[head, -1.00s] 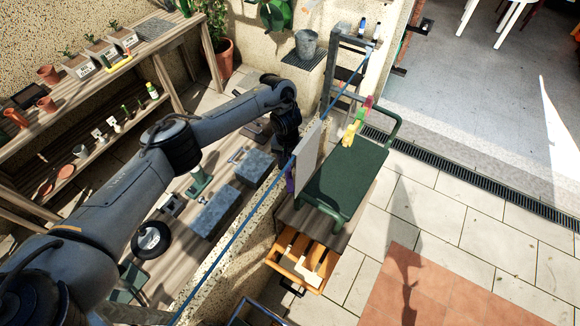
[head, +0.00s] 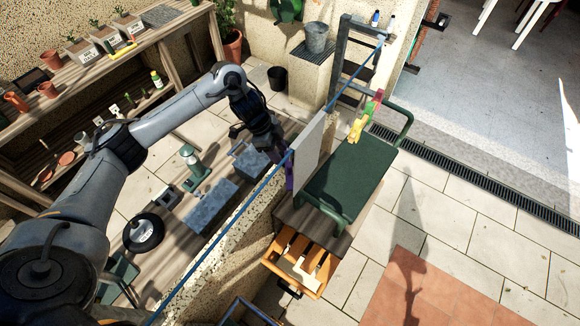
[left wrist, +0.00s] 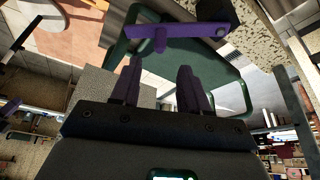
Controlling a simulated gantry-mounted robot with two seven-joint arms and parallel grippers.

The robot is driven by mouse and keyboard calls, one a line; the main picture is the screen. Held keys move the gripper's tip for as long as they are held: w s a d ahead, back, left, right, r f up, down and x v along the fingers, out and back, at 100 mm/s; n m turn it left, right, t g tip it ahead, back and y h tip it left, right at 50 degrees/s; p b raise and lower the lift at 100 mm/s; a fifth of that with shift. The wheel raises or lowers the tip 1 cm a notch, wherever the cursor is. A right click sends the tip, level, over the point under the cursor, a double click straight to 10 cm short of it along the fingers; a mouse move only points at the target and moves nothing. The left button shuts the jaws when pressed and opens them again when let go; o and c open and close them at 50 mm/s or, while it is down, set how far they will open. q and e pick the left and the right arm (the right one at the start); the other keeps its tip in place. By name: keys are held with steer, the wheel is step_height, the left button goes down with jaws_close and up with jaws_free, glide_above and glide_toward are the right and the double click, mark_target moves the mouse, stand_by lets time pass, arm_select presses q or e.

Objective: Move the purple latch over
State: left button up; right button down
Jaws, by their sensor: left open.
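The purple latch (head: 289,178) shows in the head view as a small purple patch beside the left face of the upright pale panel (head: 309,150), partly hidden. In the left wrist view the latch (left wrist: 190,33) is a purple bar with a short knob, lying crosswise beyond my fingertips. My left gripper (head: 280,153) is close to the panel's left side, near the latch. In the left wrist view its two fingers (left wrist: 159,78) are apart with nothing between them, and a gap shows between them and the latch. My right gripper is not in view.
A green bench (head: 345,180) stands right of the panel, with coloured items at its far end. A blue bar (head: 245,198) runs diagonally past the panel. An open wooden drawer (head: 300,264) is below. Grey blocks (head: 211,206) lie on the left. Paving at right is clear.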

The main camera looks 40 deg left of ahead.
mark_target(289, 166)
arm_select(q)
steer(key=b+x, duration=0.1)
steer(key=x, duration=0.7)
steer(key=shift+d+f, duration=0.1)
steer(key=shift+f, duration=0.3)
steer(key=shift+c, duration=0.2)
jaws_close()
